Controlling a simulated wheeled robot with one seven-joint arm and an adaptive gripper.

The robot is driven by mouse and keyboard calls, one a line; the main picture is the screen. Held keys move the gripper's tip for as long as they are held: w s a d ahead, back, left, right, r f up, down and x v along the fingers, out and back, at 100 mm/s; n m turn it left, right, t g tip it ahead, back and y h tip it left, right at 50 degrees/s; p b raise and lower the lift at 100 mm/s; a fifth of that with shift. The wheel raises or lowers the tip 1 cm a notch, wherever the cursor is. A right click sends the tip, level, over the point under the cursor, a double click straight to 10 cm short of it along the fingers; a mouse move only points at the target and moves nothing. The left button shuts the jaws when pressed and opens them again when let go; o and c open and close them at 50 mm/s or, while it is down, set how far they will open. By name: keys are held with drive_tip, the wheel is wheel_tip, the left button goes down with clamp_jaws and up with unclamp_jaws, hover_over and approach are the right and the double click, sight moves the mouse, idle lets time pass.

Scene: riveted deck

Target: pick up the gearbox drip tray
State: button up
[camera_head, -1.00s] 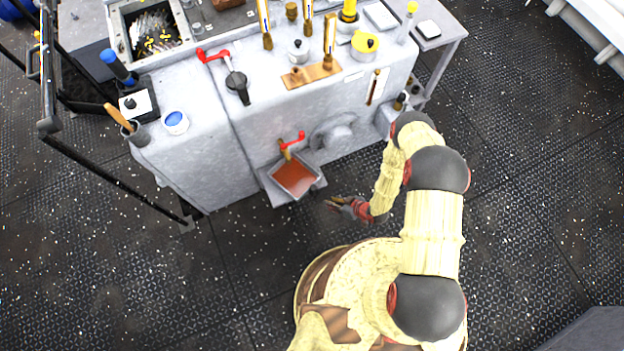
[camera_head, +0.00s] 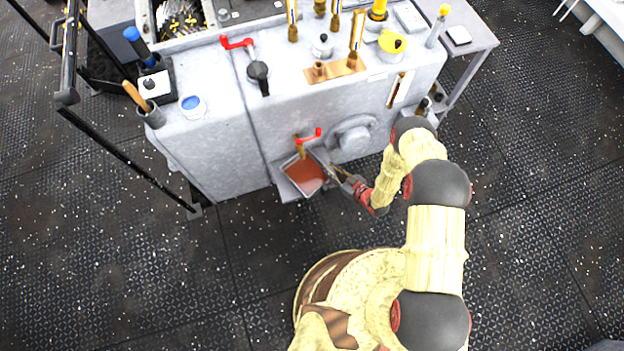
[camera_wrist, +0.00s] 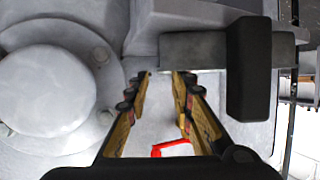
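The gearbox drip tray (camera_head: 305,175) is a small grey square tray holding reddish-brown fluid. It sits low at the front of the grey gearbox housing (camera_head: 215,150), below a brass tap with a red handle (camera_head: 309,137). My gripper (camera_head: 336,171) is just right of the tray, its fingers pointing toward the tray's right side. Whether they touch it is unclear. In the wrist view the two fingers (camera_wrist: 163,76) are apart with nothing clearly between them. The red handle (camera_wrist: 172,148) shows low between them there. I cannot identify the tray's fluid in that view.
A round flange (camera_head: 353,137) bulges from the housing right of the tray and is close on the left in the wrist view (camera_wrist: 45,90). A dark block (camera_wrist: 249,70) and grey bar stand right of the fingers. The dark floor (camera_head: 240,270) in front is open.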

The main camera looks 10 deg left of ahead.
sight(310, 174)
drive_tip(key=b+x, duration=0.2)
drive_tip(key=x, duration=0.3)
drive_tip(key=shift+a+b, duration=0.2)
drive_tip(key=shift+b, duration=0.15)
drive_tip(key=c, duration=0.3)
clamp_jaws()
